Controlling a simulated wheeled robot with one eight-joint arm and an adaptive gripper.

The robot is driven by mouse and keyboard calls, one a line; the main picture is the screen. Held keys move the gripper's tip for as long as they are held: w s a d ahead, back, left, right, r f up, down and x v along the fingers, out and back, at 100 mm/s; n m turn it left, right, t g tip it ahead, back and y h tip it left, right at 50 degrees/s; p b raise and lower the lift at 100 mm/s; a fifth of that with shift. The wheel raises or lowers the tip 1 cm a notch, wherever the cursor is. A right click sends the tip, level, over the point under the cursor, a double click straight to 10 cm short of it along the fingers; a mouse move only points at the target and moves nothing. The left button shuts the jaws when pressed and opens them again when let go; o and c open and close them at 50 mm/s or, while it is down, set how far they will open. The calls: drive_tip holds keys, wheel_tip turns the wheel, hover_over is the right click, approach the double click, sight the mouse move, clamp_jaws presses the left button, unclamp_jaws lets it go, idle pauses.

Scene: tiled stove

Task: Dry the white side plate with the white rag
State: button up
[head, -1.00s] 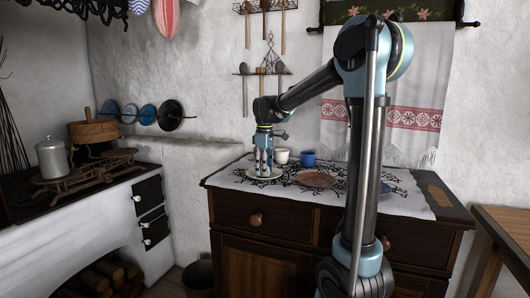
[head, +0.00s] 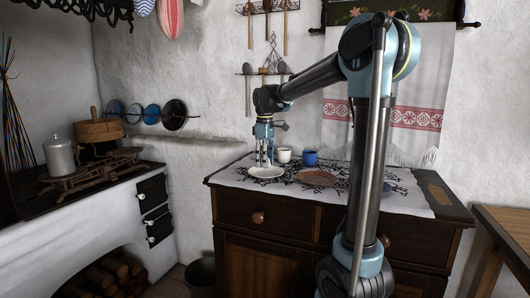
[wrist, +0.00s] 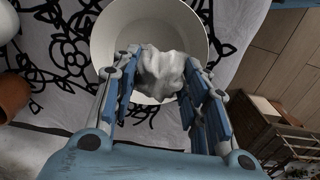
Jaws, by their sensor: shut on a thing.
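The white side plate (head: 266,173) lies on the cloth-covered cabinet, toward its left end. In the wrist view the plate (wrist: 112,35) is below and ahead of my fingers. My gripper (head: 265,160) is over the plate's far part in the head view, pointing down. In the wrist view my gripper (wrist: 160,85) is shut on the crumpled white rag (wrist: 163,70). The rag overlaps the plate's near part in that view; I cannot tell whether it touches the plate. The rag cannot be made out in the head view.
A white cup (head: 283,156) and a blue cup (head: 310,159) stand behind and right of the side plate. The patterned white cloth (head: 405,200) covers the cabinet top. The white stove (head: 100,235) stands to the left.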

drive_tip(key=shift+r, duration=2.1)
drive_tip(key=shift+a, duration=0.15)
